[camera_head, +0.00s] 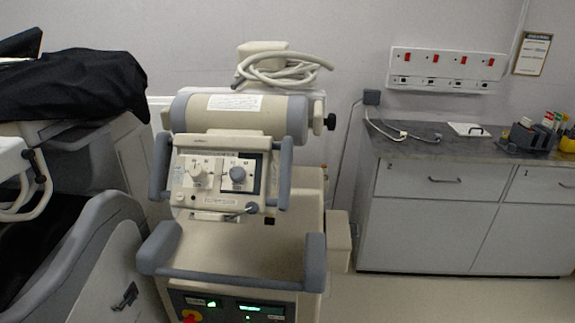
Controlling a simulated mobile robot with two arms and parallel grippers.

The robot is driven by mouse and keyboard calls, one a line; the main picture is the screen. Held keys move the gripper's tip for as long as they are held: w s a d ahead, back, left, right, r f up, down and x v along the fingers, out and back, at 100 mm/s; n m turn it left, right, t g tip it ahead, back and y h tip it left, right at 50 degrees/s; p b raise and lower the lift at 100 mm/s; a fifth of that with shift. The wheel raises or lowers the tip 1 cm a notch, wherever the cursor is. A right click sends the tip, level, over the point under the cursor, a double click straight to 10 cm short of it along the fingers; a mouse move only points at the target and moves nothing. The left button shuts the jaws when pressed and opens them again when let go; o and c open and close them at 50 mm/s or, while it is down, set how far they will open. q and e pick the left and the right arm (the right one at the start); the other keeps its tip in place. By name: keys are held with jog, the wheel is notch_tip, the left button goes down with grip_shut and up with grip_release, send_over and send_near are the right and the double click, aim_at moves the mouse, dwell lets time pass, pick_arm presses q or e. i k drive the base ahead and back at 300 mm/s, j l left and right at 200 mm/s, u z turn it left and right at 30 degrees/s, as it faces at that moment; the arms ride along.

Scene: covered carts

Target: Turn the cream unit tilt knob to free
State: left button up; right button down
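The cream unit (240,230) stands in the middle, with a horizontal cream cylinder (225,112) capped in grey across its top. A black knob (331,122) sticks out on a short shaft at the cylinder's right end. A small dark grey knob (252,208) sits at the panel's lower right edge. I cannot read the labels or tell which knob is the tilt knob, nor its setting. Neither of my grippers is in view.
Grey handles (315,262) flank the unit's front, above a lit green display and a red-and-yellow button (191,316). A cart under black cloth (75,85) crowds the left. A coiled hose (283,70) lies on top. Floor (440,298) is free before the right counter (440,145).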

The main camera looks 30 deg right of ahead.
aim_at(329, 121)
jog(key=k+l, duration=0.1)
jog(key=l, duration=0.35)
jog(key=k+l, duration=0.15)
jog(key=l, duration=0.35)
jog(key=k+l+z, duration=0.1)
jog(key=l, duration=0.35)
jog(key=k+l, duration=0.1)
jog(key=l, duration=0.35)
